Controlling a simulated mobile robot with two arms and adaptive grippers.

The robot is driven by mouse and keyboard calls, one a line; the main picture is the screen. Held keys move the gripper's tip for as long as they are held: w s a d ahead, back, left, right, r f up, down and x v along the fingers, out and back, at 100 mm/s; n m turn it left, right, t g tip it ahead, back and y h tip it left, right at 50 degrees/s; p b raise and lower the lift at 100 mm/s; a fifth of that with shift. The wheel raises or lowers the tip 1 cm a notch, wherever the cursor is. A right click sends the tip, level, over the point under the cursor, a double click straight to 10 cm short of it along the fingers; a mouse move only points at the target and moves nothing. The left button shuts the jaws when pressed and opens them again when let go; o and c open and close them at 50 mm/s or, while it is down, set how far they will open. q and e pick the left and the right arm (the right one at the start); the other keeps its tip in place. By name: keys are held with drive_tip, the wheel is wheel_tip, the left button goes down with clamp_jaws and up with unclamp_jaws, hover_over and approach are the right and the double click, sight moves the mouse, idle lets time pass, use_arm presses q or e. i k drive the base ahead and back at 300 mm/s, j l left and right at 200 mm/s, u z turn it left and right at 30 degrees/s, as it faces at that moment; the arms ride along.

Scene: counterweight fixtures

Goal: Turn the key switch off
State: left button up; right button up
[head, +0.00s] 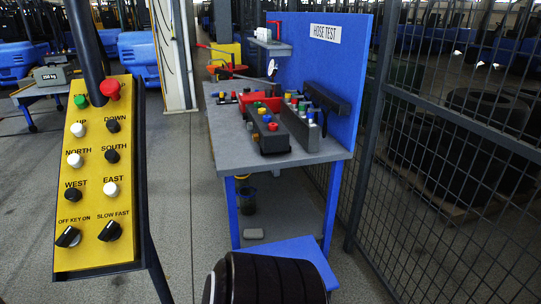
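A yellow control panel (92,205) with a dark housing stands tilted at the left. The key switch (68,237) is a black knob at its lower left, under the label "OFF KEY ON". It sits turned at a slant; I cannot tell for sure which position it is in. A similar black knob (109,231), labelled "SLOW FAST", is to its right. Neither of my grippers shows in the head view, and nothing covers the key switch.
The panel also has a red button (110,89), a green button (81,101) and several black and white buttons. A hose test bench (230,135) stands right of it, beside a mesh fence (460,140). A black ribbed object (268,278) fills the bottom middle. Floor between panel and bench is clear.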

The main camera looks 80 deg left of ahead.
sight(72, 237)
drive_tip(key=u, duration=3.7)
